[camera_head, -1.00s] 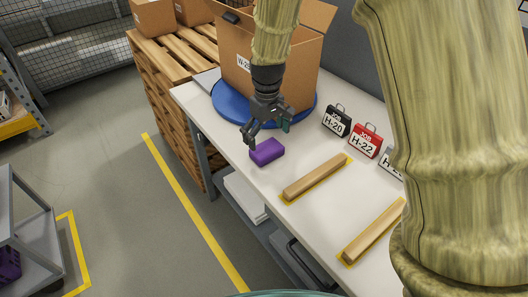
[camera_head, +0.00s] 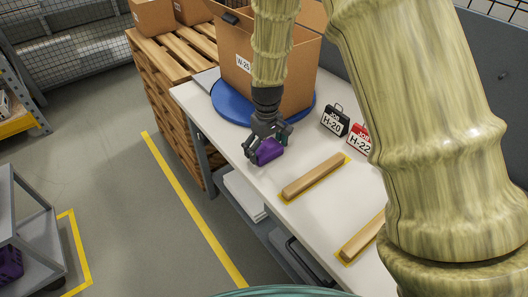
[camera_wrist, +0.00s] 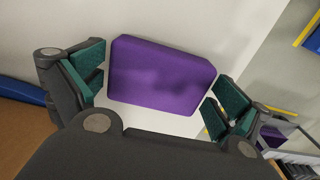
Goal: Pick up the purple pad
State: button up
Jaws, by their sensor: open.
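The purple pad (camera_head: 269,151) is a small block lying on the white table (camera_head: 232,148) near its left edge. It fills the middle of the wrist view (camera_wrist: 162,76). My gripper (camera_head: 264,149) is right over the pad and hides part of it in the head view. In the wrist view my gripper (camera_wrist: 155,90) is open, with one green-padded finger at each short end of the pad. A narrow gap shows at the left end; the right finger is very close to the pad, and I cannot tell whether it touches.
A large cardboard box (camera_head: 240,48) stands on a blue disc (camera_head: 229,106) behind my gripper. Wooden bars (camera_head: 313,176) lie on yellow-marked spots to the right. A black H-20 tag (camera_head: 335,121) and a red H-22 tag (camera_head: 360,138) stand along the back.

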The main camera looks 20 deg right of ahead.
aim_at(266, 149)
jog(key=c, duration=0.6)
jog(key=shift+c, duration=0.5)
jog(key=shift+r, duration=0.1)
jog(key=shift+r+b, duration=0.3)
jog(key=shift+r, duration=0.5)
jog(key=shift+s+a+r+b, duration=0.15)
jog(key=shift+r+b, duration=0.15)
jog(key=shift+r, duration=0.6)
jog(key=s+a+r+b, duration=0.1)
jog(key=s+a+b, duration=0.1)
jog(key=s+a, duration=0.6)
jog(key=s, duration=0.5)
jog(key=shift+s+r, duration=0.2)
jog(key=shift+r, duration=0.05)
